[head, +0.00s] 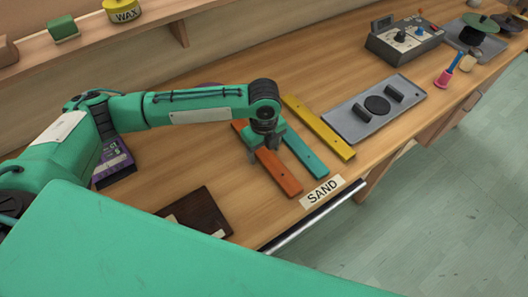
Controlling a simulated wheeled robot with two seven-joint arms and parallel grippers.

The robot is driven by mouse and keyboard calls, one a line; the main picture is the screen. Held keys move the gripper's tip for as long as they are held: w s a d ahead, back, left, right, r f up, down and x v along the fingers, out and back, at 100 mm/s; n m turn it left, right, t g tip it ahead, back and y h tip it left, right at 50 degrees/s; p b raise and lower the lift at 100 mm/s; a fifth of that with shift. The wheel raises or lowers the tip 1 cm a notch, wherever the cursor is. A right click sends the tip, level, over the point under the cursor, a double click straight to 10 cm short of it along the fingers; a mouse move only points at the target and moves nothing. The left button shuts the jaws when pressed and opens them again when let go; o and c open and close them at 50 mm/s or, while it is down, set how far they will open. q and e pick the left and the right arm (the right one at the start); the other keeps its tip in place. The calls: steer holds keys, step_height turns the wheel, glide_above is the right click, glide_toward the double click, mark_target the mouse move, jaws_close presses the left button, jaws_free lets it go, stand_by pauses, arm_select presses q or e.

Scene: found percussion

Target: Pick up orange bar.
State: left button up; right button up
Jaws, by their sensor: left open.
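The orange bar (279,172) lies on the wooden workbench, angled from upper left to lower right. A teal bar (306,155) lies just to its right, and a yellow bar (320,128) lies beyond that. My left gripper (265,150) points down over the orange bar, toward its middle. Its jaws are open, with a finger showing on the left side near the bar. Whether the fingers touch the bar cannot be seen. The wrist hides part of the orange and teal bars. My right gripper is not in view.
A SAND label (322,191) and a metal rail (312,217) mark the bench's front edge. A dark brown board (199,212) lies at left. A grey tray (346,122) and a control box (405,40) stand to the right. A purple box (115,163) sits behind my arm.

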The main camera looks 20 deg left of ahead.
arm_select(q)
steer(key=c, duration=1)
steer(key=shift+r, duration=0.1)
steer(key=shift+c, duration=0.8)
